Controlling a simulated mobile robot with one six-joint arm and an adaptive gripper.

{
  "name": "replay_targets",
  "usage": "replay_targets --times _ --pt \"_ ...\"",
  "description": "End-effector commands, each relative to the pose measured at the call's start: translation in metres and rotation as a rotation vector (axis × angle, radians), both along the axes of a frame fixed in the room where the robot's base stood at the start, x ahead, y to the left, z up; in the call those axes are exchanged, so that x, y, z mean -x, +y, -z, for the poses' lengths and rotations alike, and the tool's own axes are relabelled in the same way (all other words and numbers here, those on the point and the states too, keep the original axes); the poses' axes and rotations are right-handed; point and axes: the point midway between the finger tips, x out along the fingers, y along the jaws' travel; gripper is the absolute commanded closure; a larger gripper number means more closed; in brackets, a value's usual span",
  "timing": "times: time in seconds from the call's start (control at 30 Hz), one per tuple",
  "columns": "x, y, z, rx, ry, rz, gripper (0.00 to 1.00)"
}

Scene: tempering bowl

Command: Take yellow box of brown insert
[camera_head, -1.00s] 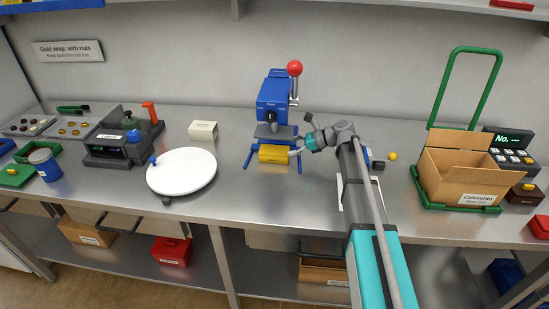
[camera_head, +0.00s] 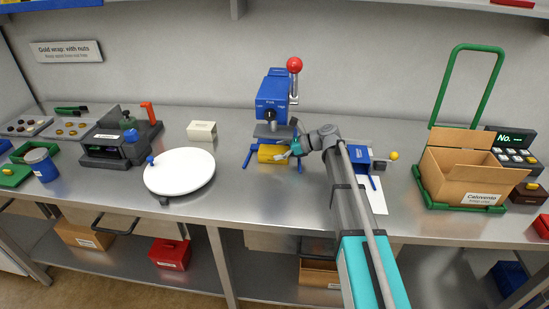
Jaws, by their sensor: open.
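The yellow box (camera_head: 270,154) lies at the foot of the blue lever press (camera_head: 272,98), between its blue legs. My gripper (camera_head: 292,152) is open at the right end of the yellow box, with its fingers close to it. I cannot tell whether they touch it. The gripper and wrist hide part of the box's right end. No brown insert can be made out in or on the box.
A white round turntable (camera_head: 182,172) stands left of the press, with a small cream box (camera_head: 202,131) behind it. Right of my arm are a blue device (camera_head: 362,157) and a cardboard box (camera_head: 460,178) on a green carrier. Bare counter lies in front of the press.

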Motion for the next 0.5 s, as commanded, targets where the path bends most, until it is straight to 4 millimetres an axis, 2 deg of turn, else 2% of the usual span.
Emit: replay_targets --times 0.27,0.5 --pt "0.0003 0.0004 -0.0001 0.000 0.000 -0.001 0.02" --pt "0.0003 0.0006 0.0000 0.000 0.000 -0.001 0.46"
